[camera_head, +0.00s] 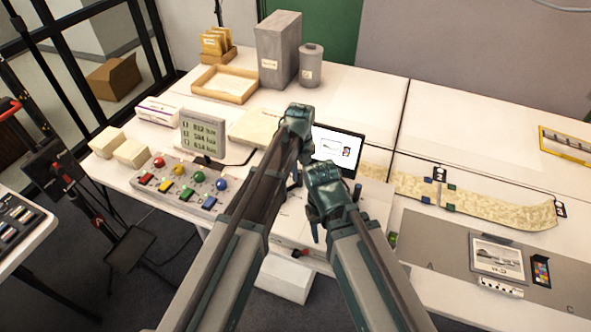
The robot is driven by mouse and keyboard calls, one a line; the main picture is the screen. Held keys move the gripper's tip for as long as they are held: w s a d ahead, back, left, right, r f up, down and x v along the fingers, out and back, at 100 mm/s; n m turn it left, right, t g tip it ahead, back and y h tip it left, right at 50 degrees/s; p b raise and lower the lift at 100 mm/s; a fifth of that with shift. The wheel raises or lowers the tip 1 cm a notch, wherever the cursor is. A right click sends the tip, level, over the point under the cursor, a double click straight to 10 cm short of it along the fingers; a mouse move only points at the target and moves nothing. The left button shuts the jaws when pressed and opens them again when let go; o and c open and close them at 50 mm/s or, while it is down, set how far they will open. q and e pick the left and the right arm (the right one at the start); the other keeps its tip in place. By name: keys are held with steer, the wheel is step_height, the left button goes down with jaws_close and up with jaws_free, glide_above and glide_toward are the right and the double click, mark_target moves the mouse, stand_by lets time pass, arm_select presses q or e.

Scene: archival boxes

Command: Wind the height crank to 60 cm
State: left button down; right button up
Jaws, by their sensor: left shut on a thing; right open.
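My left gripper (298,118) is the higher one, above the white table near the left side of a small screen (337,150). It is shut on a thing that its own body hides. My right gripper (326,190) is open, lower and to the right, over the table's front edge below the screen. I cannot make out the height crank; my arms cover much of the table's front edge. A small red and black part (303,253) shows on that edge between my arms. A grey display (203,134) shows three lines of digits, too small to read surely.
A panel with coloured knobs and buttons (180,187) lies left of my arms. A grey box (278,48), a grey canister (311,65) and a wooden tray (225,84) stand at the back. A patterned strip (500,208) and a grey mat (432,250) lie right.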

arm_select(q)
steer(key=shift+s+d, duration=0.35)
steer(key=shift+s, duration=0.05)
steer(key=shift+s+d, duration=0.1)
stand_by(0.3)
steer(key=c, duration=0.7)
jaws_free()
arm_select(e)
steer(key=shift+d, duration=0.1)
steer(key=shift+r, duration=0.1)
arm_select(q)
step_height(320, 180, up, 14)
steer(key=p, duration=1.3)
steer(key=shift+f+p, duration=0.1)
steer(key=shift+p, duration=0.3)
arm_select(e)
step_height(320, 180, up, 14)
steer(key=shift+f, duration=0.2)
